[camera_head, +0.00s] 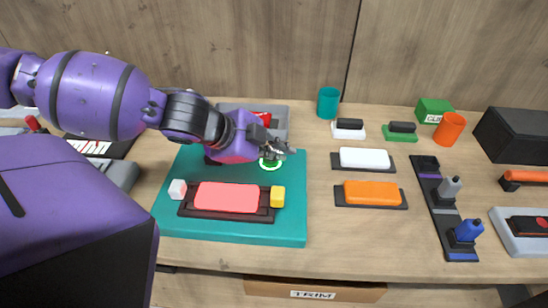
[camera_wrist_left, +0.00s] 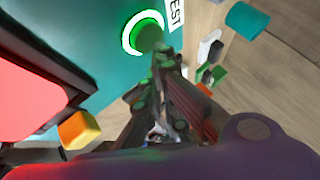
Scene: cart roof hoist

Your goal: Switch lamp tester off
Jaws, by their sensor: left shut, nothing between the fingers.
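A teal board (camera_head: 235,235) lies on the table. It carries a glowing green ring-shaped button (camera_head: 270,165), which also shows in the left wrist view (camera_wrist_left: 144,32) beside a "TEST" label (camera_wrist_left: 175,12). In front of the button, a red block (camera_head: 227,198) sits in a dark frame, with a white block (camera_head: 178,189) at its left end and a yellow block (camera_head: 277,197) at its right. My left gripper (camera_head: 282,150) is shut and empty, its fingertips close over the button. I cannot tell whether they touch it. My right gripper is out of view.
Behind the board are a grey bin (camera_head: 278,118) and a teal cup (camera_head: 328,103). To the right are a white block (camera_head: 367,158), an orange block (camera_head: 371,192) and a dark rack (camera_head: 445,220) with grey and blue bottles. Bare table lies between these.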

